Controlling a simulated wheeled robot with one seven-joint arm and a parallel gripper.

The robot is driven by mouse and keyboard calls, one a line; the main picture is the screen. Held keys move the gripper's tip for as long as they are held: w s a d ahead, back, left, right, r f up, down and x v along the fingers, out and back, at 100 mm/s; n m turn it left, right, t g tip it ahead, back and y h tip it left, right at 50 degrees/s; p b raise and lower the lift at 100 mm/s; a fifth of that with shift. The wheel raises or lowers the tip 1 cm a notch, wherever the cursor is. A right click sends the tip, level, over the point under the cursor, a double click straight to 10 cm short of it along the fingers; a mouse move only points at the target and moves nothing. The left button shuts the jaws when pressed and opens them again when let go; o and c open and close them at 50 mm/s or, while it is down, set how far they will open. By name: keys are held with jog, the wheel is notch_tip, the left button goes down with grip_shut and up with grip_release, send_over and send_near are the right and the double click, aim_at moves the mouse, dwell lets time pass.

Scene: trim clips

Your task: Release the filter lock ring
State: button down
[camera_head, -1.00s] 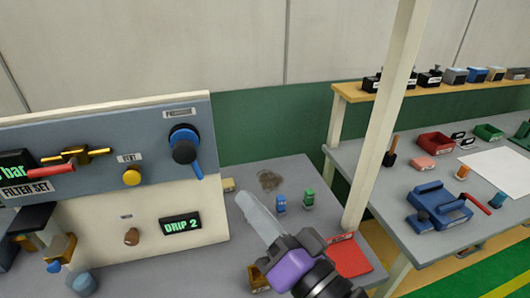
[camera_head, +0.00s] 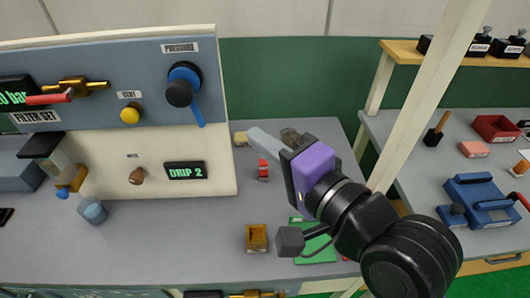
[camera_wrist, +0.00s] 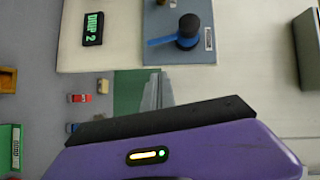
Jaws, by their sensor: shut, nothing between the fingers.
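The filter assembly stands at the lower left of the FILTER SET panel (camera_head: 75,120) in the head view. It has a dark top (camera_head: 40,145), a pale body (camera_head: 59,163) and a brass-coloured part (camera_head: 76,180). I cannot tell for certain which part is the lock ring. My gripper (camera_head: 252,134), with a purple body, is right of the panel above the bench, well apart from the filter. Its grey fingers are shut and empty. In the wrist view the fingers (camera_wrist: 157,92) show beyond the dark edge of the purple body. The filter is out of that view.
The panel carries a pressure knob (camera_head: 180,92) with a blue lever, a yellow vent knob (camera_head: 130,115) and a DRIP 2 display (camera_head: 186,170). A small red piece (camera_head: 263,172), an amber tray (camera_head: 256,238) and a white post (camera_head: 430,95) are nearby.

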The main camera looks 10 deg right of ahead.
aim_at(202, 120)
jog(key=w+a+f+p, duration=0.1)
jog(key=w+a+p, duration=0.1)
jog(key=w+a, duration=0.5)
jog(key=shift+w+a+f+p, duration=0.25)
jog(key=shift+a+p, duration=0.1)
jog(key=shift+a, duration=0.2)
jog(key=shift+a+f+m+t+y+b, duration=0.5)
jog(key=shift+a+m+b, duration=0.25)
jog(key=shift+m, duration=0.25)
jog(key=shift+r, duration=0.1)
jog(key=shift+d, duration=0.15)
